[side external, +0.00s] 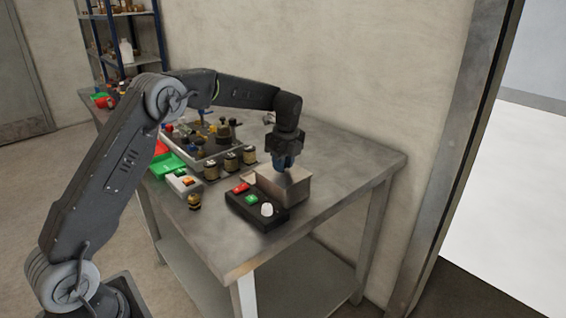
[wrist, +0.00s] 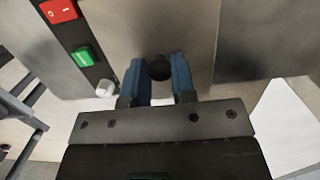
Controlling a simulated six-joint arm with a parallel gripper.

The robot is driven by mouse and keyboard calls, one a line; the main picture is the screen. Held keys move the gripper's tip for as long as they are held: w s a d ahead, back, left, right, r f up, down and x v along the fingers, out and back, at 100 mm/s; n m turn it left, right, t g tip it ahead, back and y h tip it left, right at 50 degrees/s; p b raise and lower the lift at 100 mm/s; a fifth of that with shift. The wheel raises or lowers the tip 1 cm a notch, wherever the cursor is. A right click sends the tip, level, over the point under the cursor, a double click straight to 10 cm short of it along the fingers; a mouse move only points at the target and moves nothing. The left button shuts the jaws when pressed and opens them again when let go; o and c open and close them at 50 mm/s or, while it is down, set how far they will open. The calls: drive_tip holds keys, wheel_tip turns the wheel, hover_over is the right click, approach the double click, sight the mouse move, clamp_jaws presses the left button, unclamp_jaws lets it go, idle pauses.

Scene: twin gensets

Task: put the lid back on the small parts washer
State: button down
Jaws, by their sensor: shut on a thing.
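The small parts washer is a metal box (side external: 293,193) on the right part of the bench, with a black control panel (side external: 257,208) at its front. My gripper (side external: 284,164) is directly above the box, pointing down. In the wrist view its blue fingers (wrist: 159,80) are closed on the black knob (wrist: 159,67) of the flat grey metal lid (wrist: 160,28). In the side view the lid is at the top of the box, partly hidden by the gripper; I cannot tell whether it is fully seated. The panel's red switch (wrist: 60,10) and green button (wrist: 83,56) show beside the lid.
A small box with an orange button (side external: 184,182), a brass fitting (side external: 194,201) and several dark cylinders (side external: 231,162) stand left of the washer. A grey tray of parts (side external: 190,150) and green bins (side external: 165,164) lie farther left. The bench's right end (side external: 350,165) is clear.

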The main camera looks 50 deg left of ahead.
idle(0.4)
drive_tip(key=shift+c, duration=1.9)
unclamp_jaws()
drive_tip(key=shift+r, duration=3.5)
drive_tip(key=shift+c, duration=0.2)
clamp_jaws()
drive_tip(key=shift+f, duration=0.35)
